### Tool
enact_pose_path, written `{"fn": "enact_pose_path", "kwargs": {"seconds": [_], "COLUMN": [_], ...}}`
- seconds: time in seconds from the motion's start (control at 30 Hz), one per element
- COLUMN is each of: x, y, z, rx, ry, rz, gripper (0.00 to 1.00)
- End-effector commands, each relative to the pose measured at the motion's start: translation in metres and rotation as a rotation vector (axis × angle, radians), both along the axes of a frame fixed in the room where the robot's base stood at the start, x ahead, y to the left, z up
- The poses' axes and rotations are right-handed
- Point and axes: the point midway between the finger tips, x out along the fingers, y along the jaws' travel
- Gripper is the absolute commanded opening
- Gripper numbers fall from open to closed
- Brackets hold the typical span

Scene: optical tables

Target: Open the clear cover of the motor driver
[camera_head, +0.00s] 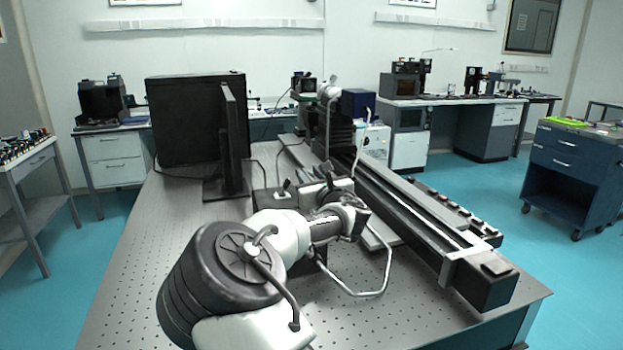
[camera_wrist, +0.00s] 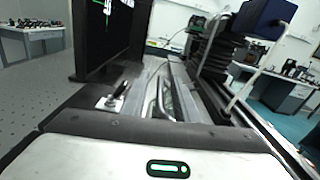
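I cannot clearly pick out the motor driver or its clear cover in either view. A low dark unit (camera_head: 268,201) with small upright levers sits on the optical table (camera_head: 140,255) just beyond my arm, partly hidden by it. In the wrist view, a small pale plate with a dark lever (camera_wrist: 113,99) stands ahead, left of centre. My gripper (camera_head: 345,217) is at the end of my arm, low over the middle of the table. Its fingers cannot be made out, and I see nothing held.
A black monitor (camera_head: 196,118) stands at the back left of the table. A long linear rail (camera_head: 425,225) runs along the right side, with a dark blue box (camera_head: 358,103) at its far end. A bent silver bar (camera_head: 350,291) shows beside my arm. The front-left tabletop is clear.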

Motion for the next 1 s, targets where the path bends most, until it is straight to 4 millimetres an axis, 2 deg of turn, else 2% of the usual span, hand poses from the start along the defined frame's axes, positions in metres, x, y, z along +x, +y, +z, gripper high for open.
{"fn": "enact_pose_path", "kwargs": {"seconds": [0.03,0.1,0.3,0.5,0.77,0.83,0.87,0.93,0.97,1.0], "x": [0.0,0.0,0.001,0.001,0.001,0.001,0.001,0.004,0.005,0.005], "y": [-0.002,-0.003,-0.004,-0.006,-0.006,-0.009,-0.013,-0.035,-0.051,-0.078], "z": [0.018,0.034,0.07,0.083,0.084,0.086,0.088,0.095,0.1,0.107], "rx": [0.004,0.006,0.006,0.006,0.005,0.013,0.026,0.094,0.147,0.24], "ry": [-0.006,-0.009,-0.013,-0.014,-0.015,-0.012,-0.007,0.022,0.042,0.078], "rz": [-0.001,-0.003,-0.005,-0.008,-0.008,-0.013,-0.022,-0.069,-0.103,-0.161], "gripper": [0.28,0.28,0.28,0.28,0.28,0.16,0.11,0.0,0.0,0.0]}}
